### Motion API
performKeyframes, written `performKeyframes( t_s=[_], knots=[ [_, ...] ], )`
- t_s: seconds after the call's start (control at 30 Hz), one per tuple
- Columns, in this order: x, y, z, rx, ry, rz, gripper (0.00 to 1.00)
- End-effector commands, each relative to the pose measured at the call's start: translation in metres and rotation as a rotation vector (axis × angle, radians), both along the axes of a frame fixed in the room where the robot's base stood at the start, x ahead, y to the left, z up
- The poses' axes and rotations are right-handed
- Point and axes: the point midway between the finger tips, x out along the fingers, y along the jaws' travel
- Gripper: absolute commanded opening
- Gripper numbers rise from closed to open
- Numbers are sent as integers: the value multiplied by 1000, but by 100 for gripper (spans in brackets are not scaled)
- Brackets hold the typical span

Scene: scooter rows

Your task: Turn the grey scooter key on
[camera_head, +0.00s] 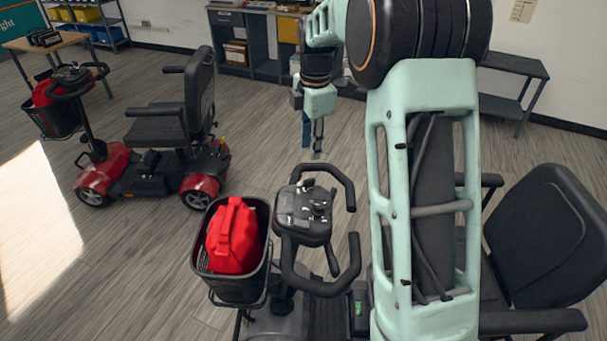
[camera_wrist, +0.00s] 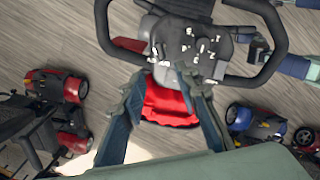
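The grey scooter in front has a dark control console (camera_head: 305,212) between black loop handlebars (camera_head: 322,286). Small pale and dark parts sit on the console; I cannot tell which one is the key, or its position. The console also shows at the top of the wrist view (camera_wrist: 190,45), beyond my fingertips. My gripper (camera_head: 312,152) hangs pointing down, above and behind the console in the head view, apart from it. In the wrist view its two fingers (camera_wrist: 160,80) are spread with nothing between them.
A red scooter (camera_head: 150,165) stands at the left. The grey scooter's seat (camera_head: 545,240) is at the right. Benches line the back wall; open floor lies between.

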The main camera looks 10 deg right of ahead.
Motion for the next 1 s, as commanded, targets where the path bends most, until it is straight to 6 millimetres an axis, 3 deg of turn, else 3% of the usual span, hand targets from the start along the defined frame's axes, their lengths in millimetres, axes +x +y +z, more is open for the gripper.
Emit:
performKeyframes(
  t_s=[0.27, 0.7, 1.0],
  knots=[
    [3, -5, -29, 1, 14, 47, 29],
    [9, -3, -105, 1, 13, 46, 29],
    [10, -3, -122, -1, 10, 45, 29]
  ],
)
